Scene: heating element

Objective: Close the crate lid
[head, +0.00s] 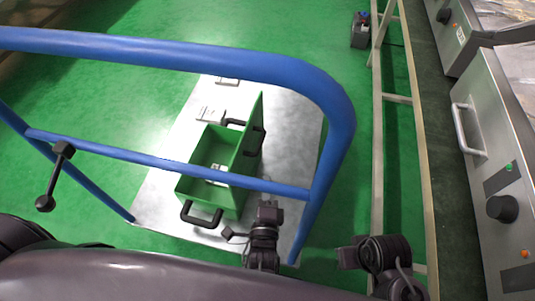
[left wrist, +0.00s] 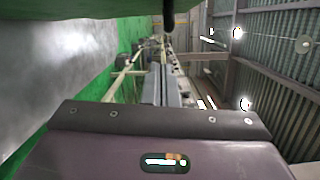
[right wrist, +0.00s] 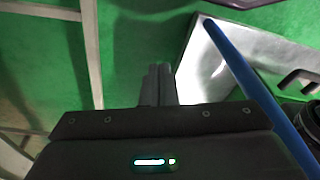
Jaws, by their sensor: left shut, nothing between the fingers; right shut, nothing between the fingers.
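The green crate (head: 207,170) stands on a grey metal platform behind my blue rails. Its lid (head: 251,135) stands upright on the crate's right side, so the crate is open. A black handle (head: 203,215) is on the crate's near side. My left gripper (head: 268,206) is shut and empty, just in front of the crate's near right corner. In the left wrist view, its closed fingers (left wrist: 161,85) point below a close green surface (left wrist: 75,22). My right gripper (head: 348,255) is off to the right of the platform, its closed fingers (right wrist: 160,84) empty over green floor.
Blue rails (head: 240,63) cross between my head and the crate. The metal platform (head: 290,150) has bare room right of the lid. A pale metal frame (head: 378,130) and a control cabinet (head: 490,150) stand at the right.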

